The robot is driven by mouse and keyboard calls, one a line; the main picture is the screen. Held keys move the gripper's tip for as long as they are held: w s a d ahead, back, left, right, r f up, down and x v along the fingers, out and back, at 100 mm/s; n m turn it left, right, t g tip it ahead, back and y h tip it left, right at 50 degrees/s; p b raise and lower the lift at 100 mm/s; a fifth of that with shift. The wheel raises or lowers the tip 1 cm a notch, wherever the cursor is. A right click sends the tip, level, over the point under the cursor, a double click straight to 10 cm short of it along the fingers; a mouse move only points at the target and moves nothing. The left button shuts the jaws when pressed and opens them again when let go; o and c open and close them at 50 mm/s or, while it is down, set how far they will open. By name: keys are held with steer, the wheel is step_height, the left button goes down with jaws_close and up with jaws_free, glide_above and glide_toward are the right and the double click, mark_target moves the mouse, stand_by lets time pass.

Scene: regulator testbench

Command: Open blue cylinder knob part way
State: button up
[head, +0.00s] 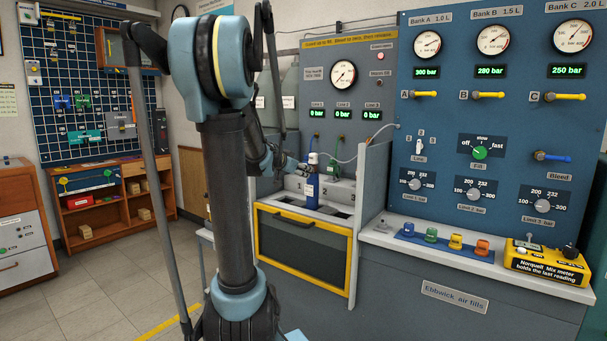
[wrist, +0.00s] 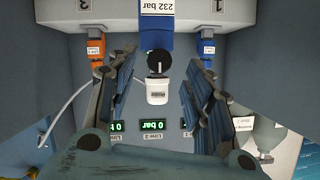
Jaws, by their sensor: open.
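My gripper (wrist: 158,72) is open, one finger either side of these parts, with gaps. In the head view my gripper (head: 297,168) is beside the cylinder's top.
An orange connector (wrist: 95,48) and a blue connector (wrist: 207,48) flank the cylinder. Green line displays (wrist: 153,125) read 0 bar. A grey divider (head: 372,190) stands to the right, with the blue bank panel (head: 440,150) and yellow meter (head: 545,262) beyond it.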

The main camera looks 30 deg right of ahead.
mark_target(305, 171)
steer(key=shift+x, duration=2.05)
steer(key=c, duration=1.1)
